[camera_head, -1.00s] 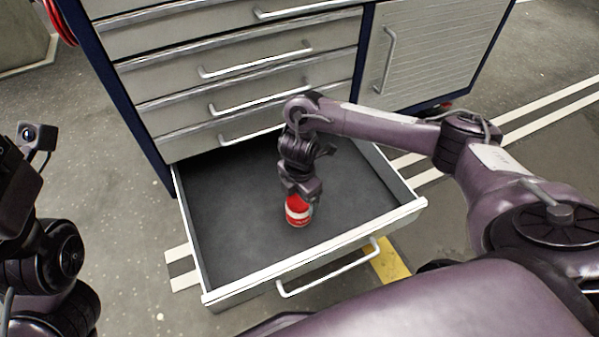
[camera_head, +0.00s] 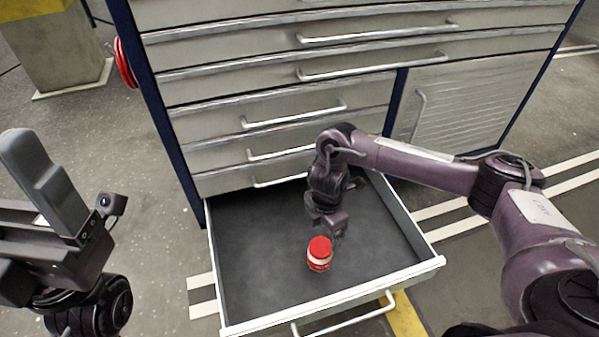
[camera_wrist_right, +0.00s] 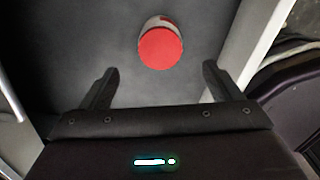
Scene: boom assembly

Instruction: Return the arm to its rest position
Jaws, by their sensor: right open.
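My right gripper (camera_head: 328,226) is over the open bottom drawer (camera_head: 265,235). It is open and empty in the right wrist view (camera_wrist_right: 158,82), with its two fingers apart. A small can with a red lid and a pale band (camera_head: 320,254) stands upright on the drawer's dark floor. In the right wrist view the can (camera_wrist_right: 160,46) lies ahead of the fingertips, apart from them. My left gripper (camera_head: 30,165) is raised at the left edge of the head view, partly cut off; its jaws are not clear.
The grey cabinet (camera_head: 215,130) with blue edges stands behind the drawer, its other drawers closed. The drawer's front wall (camera_head: 400,277) and side walls surround the can. A red coiled hose (camera_head: 125,62) hangs at the cabinet's left side. Open floor lies left of the drawer.

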